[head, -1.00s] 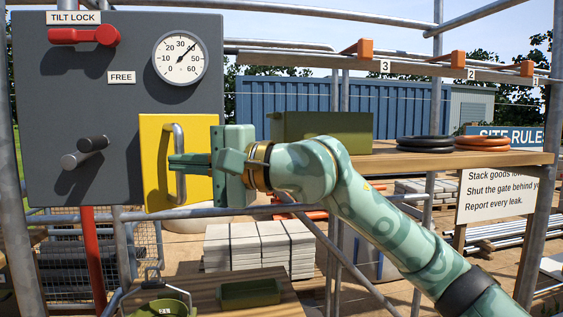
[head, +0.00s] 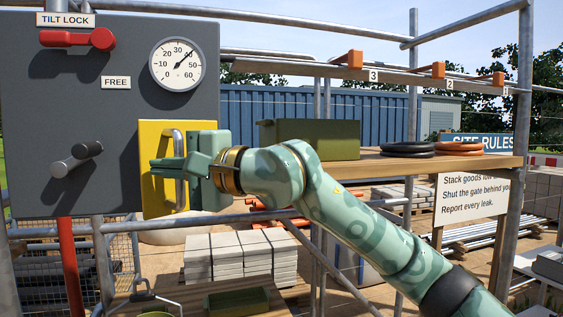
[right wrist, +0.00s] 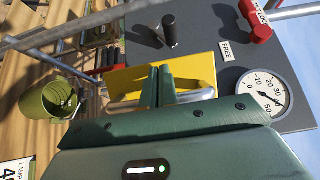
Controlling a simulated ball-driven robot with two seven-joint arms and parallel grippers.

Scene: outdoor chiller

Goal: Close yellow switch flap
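The yellow switch flap (head: 152,203) is at the lower right of the grey panel, with a grey bar handle (head: 180,195) standing upright on it. My right gripper (head: 157,168) reaches in from the right, its fingers lying across the handle at mid height, tips past it on the left. In the right wrist view the fingers (right wrist: 158,84) are together with only a thin gap, and the handle (right wrist: 196,96) runs crosswise behind them. I cannot tell whether they touch it. How far the flap stands from the panel is unclear. My left gripper is out of view.
The grey panel (head: 60,130) carries a red tilt lock lever (head: 100,39), a dial gauge (head: 177,65) and a black-ended handle (head: 87,150). A wooden shelf (head: 440,165) on the right holds a green box (head: 318,139) and rings. Scaffold rails (head: 235,217) pass below the flap.

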